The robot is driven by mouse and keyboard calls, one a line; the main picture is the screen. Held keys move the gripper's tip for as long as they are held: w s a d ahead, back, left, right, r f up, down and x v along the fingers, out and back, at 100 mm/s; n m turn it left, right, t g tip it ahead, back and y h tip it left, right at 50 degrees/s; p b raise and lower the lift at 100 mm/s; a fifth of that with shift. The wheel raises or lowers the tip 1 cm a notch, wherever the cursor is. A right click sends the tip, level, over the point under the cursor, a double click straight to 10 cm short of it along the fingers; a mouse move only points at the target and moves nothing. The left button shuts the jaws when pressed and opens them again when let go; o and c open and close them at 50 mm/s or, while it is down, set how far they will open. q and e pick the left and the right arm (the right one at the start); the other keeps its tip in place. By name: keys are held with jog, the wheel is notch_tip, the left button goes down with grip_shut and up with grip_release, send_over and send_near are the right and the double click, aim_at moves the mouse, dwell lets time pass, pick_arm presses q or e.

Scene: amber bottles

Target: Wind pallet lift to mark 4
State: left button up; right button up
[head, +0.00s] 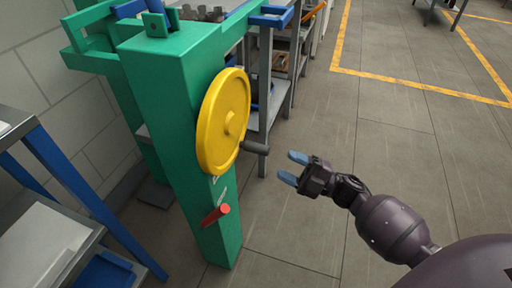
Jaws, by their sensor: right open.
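The green pallet lift (168,95) stands upright left of centre. A yellow handwheel (222,120) is on its right-hand face, with a dark crank handle (254,147) sticking out at the wheel's lower right. Below the wheel are small pale marks (220,195) on the post, too small to read, and a red pointer or knob (216,214). My right gripper (291,168) has blue fingertips. It is open and empty, to the right of the crank handle and slightly lower, apart from it. My left gripper is not in view.
A grey shelf with blue legs (60,165) stands at the left by a block wall. Another shelf unit (272,105) with several items is behind the lift. The grey floor (400,140) at the right is clear, with yellow lines (420,86).

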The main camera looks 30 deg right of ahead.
aim_at(256, 148)
jog(key=w+a+r+m, duration=0.1)
jog(key=w+a+m, duration=0.1)
jog(key=m, duration=0.1)
jog(key=w+a+r+m, duration=0.1)
jog(key=w+a+m, duration=0.1)
jog(key=m, duration=0.2)
jog(key=w+a+r+m+b, duration=0.1)
jog(key=w+a+r+m, duration=0.1)
jog(key=m, duration=0.2)
jog(key=shift+w+t, duration=0.3)
jog(key=shift+w, duration=0.1)
dwell(0.3)
grip_shut()
